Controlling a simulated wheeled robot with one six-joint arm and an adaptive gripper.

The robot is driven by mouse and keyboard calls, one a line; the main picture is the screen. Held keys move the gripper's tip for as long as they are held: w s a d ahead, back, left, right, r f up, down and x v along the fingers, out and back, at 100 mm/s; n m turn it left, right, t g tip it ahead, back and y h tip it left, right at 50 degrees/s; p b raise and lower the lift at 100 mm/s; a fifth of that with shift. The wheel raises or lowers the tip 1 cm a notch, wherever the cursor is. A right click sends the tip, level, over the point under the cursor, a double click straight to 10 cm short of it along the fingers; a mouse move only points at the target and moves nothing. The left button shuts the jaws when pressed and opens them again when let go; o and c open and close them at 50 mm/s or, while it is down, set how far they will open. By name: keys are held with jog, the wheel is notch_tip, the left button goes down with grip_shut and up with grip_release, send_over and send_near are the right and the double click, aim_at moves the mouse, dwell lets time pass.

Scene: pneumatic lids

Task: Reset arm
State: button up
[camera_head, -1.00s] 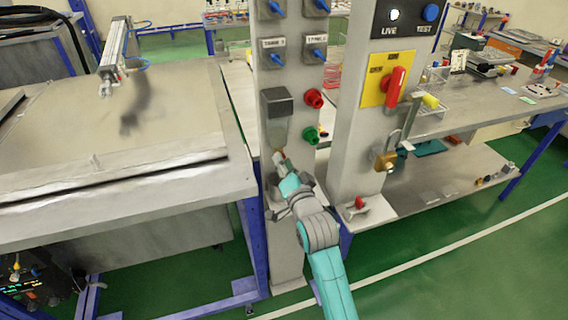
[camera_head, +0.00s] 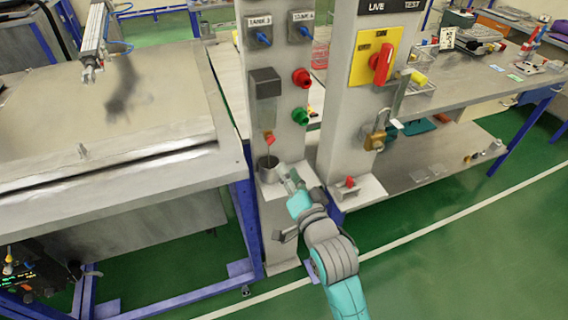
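My arm, teal and grey, reaches up from the bottom, and my gripper (camera_head: 287,172) is at the small ledge (camera_head: 312,176) low on the left grey post (camera_head: 277,140). The fingers are small in view and I cannot tell whether they are open or shut. A dark cup-like holder (camera_head: 267,167) stands on the ledge just left of the gripper. A small red piece (camera_head: 269,138) shows just above it, below a grey box (camera_head: 265,84) on the post. No object is clearly seen in the gripper.
The right post carries a red switch on a yellow plate (camera_head: 368,58), a padlock (camera_head: 376,138) and a red knob on a ledge (camera_head: 350,182). Red (camera_head: 301,78) and green (camera_head: 299,116) buttons sit on the left post. A large lidded tank (camera_head: 110,110) stands left, a workbench (camera_head: 470,85) right.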

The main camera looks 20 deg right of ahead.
jog(key=shift+s, duration=0.45)
jog(key=s+f+n+g, duration=0.1)
jog(key=s+f+n, duration=0.1)
jog(key=s+f, duration=0.55)
jog(key=s+f+n, duration=0.2)
jog(key=s+f, duration=0.2)
jog(key=s, duration=0.7)
jog(key=s+n+g, duration=0.2)
jog(key=s+n, duration=0.3)
jog(key=s, duration=1.7)
jog(key=shift+s, duration=0.25)
